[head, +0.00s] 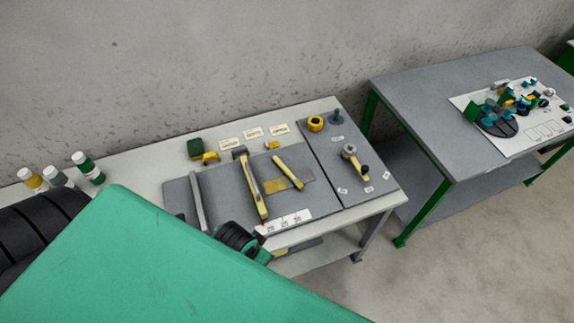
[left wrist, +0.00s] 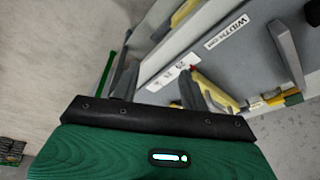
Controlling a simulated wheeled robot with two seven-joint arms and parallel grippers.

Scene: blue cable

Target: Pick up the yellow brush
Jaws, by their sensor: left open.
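Two yellow tools lie on the grey mat (head: 222,190) in the head view. The slimmer one at the right, likely the yellow brush (head: 288,172), has a tan flat piece beside it. The other is a yellow-handled hammer (head: 254,188). My left gripper (left wrist: 158,72) is open in the left wrist view, its dark fingers apart over the table's front edge. A yellow handle (left wrist: 218,91) shows just beyond the right finger; I cannot tell which tool it belongs to. Nothing is visibly held. My right gripper is not in view.
A grey bar (head: 197,202) lies left of the hammer. A green block (head: 195,147), a yellow tape roll (head: 315,123) and another tool (head: 354,160) lie around. Several bottles (head: 87,167) stand at the left. A second table (head: 430,95) stands right. My large green part hides the lower left.

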